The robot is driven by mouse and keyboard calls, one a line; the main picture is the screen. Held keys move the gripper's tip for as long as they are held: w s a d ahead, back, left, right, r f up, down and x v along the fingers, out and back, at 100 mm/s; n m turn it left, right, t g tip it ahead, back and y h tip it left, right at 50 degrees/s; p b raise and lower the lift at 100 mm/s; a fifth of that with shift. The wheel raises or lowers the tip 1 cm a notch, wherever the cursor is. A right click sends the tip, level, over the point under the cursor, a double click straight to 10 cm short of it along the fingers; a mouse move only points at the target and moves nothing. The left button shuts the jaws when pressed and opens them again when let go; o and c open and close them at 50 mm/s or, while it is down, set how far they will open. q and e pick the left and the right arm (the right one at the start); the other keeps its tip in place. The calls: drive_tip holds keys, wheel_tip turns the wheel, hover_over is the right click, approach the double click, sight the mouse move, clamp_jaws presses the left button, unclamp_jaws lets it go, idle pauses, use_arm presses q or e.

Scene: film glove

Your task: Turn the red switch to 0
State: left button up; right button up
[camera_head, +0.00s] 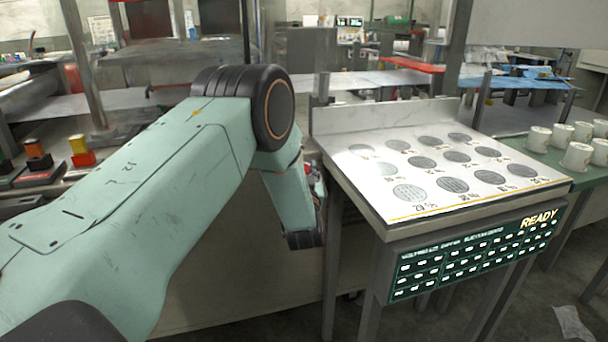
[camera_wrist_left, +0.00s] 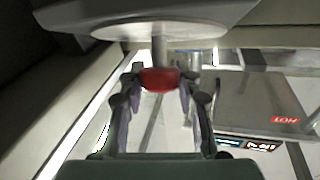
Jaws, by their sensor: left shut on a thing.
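The red switch (camera_wrist_left: 160,79) shows in the left wrist view as a red knob on a grey stem under a pale round housing (camera_wrist_left: 160,27). My left gripper (camera_wrist_left: 158,88) has a finger on each side of the knob and is shut on it. In the head view my left arm hides most of the gripper and the switch. A small bit of red shows beside my wrist (camera_head: 299,210). The knob's markings and setting cannot be read. My right gripper is not in view.
A worktable (camera_head: 345,135) with several grey discs on a white sheet stands right of my wrist, with a lit READY panel (camera_head: 470,255) on its front. Several white cups (camera_head: 577,157) stand on a green table at the right. Colored blocks (camera_head: 81,150) sit at the left.

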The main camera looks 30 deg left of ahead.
use_arm(q)
drive_tip(key=shift+n+g+y, duration=0.4)
drive_tip(key=shift+n+y, duration=0.1)
drive_tip(key=shift+n, duration=0.2)
drive_tip(key=o, duration=1.2)
drive_tip(key=shift+s, duration=0.1)
drive_tip(key=v, duration=1.2)
drive_tip(key=shift+f, duration=0.1)
